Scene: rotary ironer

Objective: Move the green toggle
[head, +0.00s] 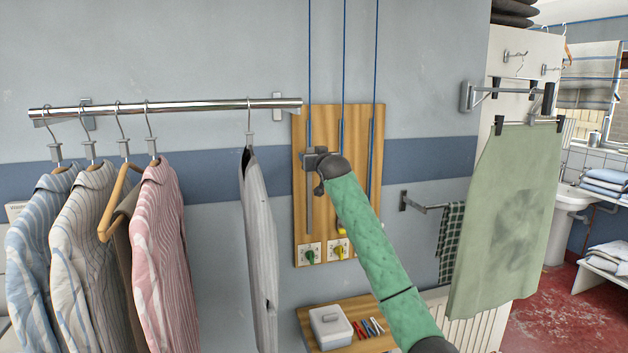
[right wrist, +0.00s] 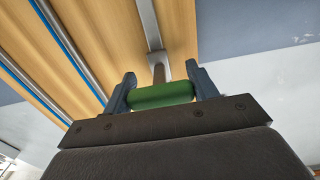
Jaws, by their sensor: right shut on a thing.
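The green toggle (right wrist: 162,95) is a small green cylinder. In the right wrist view it lies crosswise between the two fingers of my right gripper (right wrist: 161,72), which is shut on it. A short brown piece joins it to a pale rail on the wooden board. In the head view my right gripper (head: 311,160) is at the left part of the wooden board (head: 327,118), and it hides the toggle. My left gripper is not in view.
Blue cords (head: 344,60) run down the board. Green (head: 310,256) and yellow (head: 339,250) pieces sit on white plates below. A grey garment (head: 258,240) hangs close left; a small shelf (head: 380,343) is beneath. A green cloth (head: 503,220) hangs right.

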